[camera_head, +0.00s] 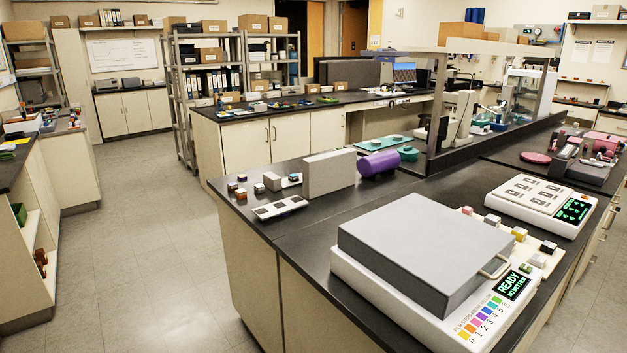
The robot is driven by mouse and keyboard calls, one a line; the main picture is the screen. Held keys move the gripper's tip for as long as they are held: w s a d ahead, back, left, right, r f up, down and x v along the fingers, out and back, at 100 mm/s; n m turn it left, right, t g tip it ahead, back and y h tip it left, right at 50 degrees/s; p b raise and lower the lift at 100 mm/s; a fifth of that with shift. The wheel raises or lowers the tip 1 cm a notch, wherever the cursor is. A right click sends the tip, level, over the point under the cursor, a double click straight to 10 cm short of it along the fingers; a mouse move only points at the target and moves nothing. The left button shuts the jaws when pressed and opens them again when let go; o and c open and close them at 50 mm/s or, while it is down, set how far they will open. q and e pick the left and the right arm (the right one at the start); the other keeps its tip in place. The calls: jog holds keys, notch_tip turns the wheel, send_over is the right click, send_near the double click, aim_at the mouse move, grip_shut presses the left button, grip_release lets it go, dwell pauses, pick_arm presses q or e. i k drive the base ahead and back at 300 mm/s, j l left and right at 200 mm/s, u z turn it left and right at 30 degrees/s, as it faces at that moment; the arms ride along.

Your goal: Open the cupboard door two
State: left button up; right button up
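Several cream cupboard doors show, and I see no readable number that tells which is door two. The middle bench has a left door (246,147) and a right door (289,138) with upright handles near their shared edge. Another cream panel (327,130) is to their right. A low cupboard (124,113) with paired doors stands at the back wall. The near bench has cream front panels (254,258), seen at a steep angle. All the doors I can see look shut. Neither of my grippers is in view.
Open shelves (25,245) line the left edge. The tiled floor (150,230) between is clear.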

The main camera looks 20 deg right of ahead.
aim_at(289, 135)
jog(key=i+j+z, duration=0.4)
jog(key=i, duration=0.15)
jog(key=i+j+z, duration=0.4)
jog(key=i+j, duration=0.3)
jog(key=j, duration=0.15)
jog(key=i+j, duration=0.3)
jog(key=j, duration=0.15)
